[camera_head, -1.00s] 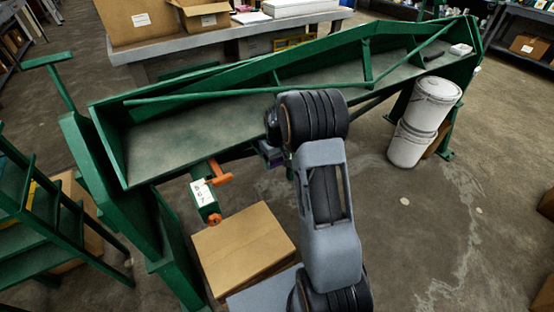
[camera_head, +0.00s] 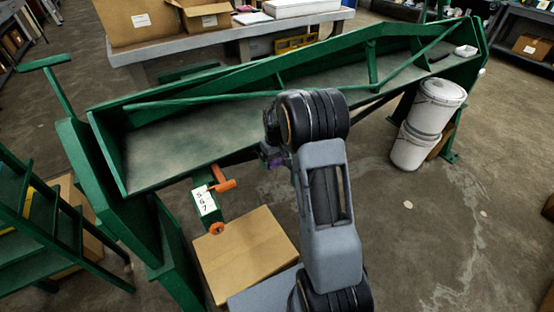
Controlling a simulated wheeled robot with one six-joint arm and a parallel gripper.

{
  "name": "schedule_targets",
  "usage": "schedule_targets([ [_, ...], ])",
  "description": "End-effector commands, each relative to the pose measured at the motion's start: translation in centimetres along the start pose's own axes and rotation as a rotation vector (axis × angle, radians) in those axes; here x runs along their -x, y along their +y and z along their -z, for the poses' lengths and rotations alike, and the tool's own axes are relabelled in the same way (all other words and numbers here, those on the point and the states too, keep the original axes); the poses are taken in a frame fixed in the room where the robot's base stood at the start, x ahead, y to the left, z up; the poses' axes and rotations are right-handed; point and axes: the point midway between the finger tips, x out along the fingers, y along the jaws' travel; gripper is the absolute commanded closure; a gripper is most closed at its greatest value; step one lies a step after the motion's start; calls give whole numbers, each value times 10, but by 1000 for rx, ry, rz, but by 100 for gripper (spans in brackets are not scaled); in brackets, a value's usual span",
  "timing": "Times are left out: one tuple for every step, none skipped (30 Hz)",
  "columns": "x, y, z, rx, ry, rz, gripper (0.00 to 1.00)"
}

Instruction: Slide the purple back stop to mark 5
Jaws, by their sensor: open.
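A small purple part (camera_head: 270,156), likely the back stop, shows just left of my arm below the front edge of the green machine's bed (camera_head: 200,148). My arm hides most of it. Left of it, a green bar carries a white number plate (camera_head: 204,200) with small figures that look like 5, 6 and 7. An orange handle (camera_head: 222,185) is beside the plate, and an orange knob (camera_head: 217,228) is at the bar's near end. My gripper is hidden behind my arm, so I cannot see whether it touches the purple part.
A cardboard box (camera_head: 245,250) lies on the floor under the bar. Two stacked white buckets (camera_head: 438,105) stand by the machine's right leg. A green stepped stand (camera_head: 45,235) is at the left. A table with boxes (camera_head: 225,30) is behind. Floor at the right is mostly clear.

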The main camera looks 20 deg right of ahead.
Motion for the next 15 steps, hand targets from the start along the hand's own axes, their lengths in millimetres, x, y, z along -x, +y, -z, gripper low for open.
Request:
schedule_targets([
  [0,0,0,1,-1,0,2],
  [0,-1,0,1,-2,1,0],
  [0,-1,0,1,-3,1,0],
  [-1,-1,-1,1,-3,1,0],
  [-1,-1,-1,1,-3,1,0],
  [-1,-1,-1,1,-4,1,0],
  [-1,-1,-1,1,-4,1,0],
  [-1,-1,-1,1,-4,1,0],
  [0,0,-1,1,-4,1,0],
  [2,0,-1,0,-3,1,0],
  [4,0,-1,0,-3,1,0],
  [8,0,-1,0,-3,1,0],
  [11,0,-1,0,-2,0,0],
  [15,0,0,0,-1,0,0],
  [22,0,0,-1,-1,0,0],
])
